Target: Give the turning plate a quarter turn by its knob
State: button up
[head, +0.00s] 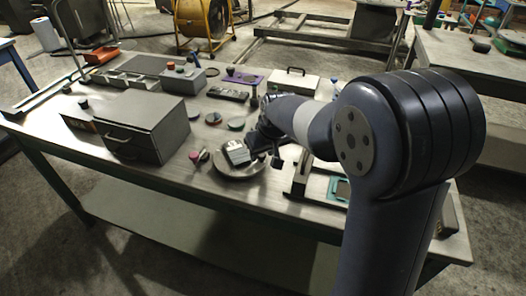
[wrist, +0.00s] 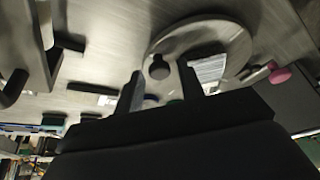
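The turning plate (head: 238,176) is a round grey disc on the bench top in the head view. It fills the upper middle of the wrist view (wrist: 218,33). A pale ribbed block (wrist: 208,68) sits on it and also shows in the head view (head: 236,152). The dark round knob (wrist: 159,68) stands near the plate's edge. My gripper (wrist: 161,84) is open, its two fingers apart. In the wrist view the knob appears in the gap between the fingertips; contact cannot be told. In the head view my gripper (head: 266,150) is at the plate's right side, and the knob cannot be made out.
A grey box with a handle (head: 146,128) stands left of the plate. A pink-topped piece (head: 203,156) lies close to the plate's left edge. A frame with a teal inset (head: 339,189) is on the right. Small discs (head: 236,124) lie behind.

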jog(key=shift+o, duration=0.7)
jog(key=shift+r, duration=0.3)
jog(key=v, duration=1)
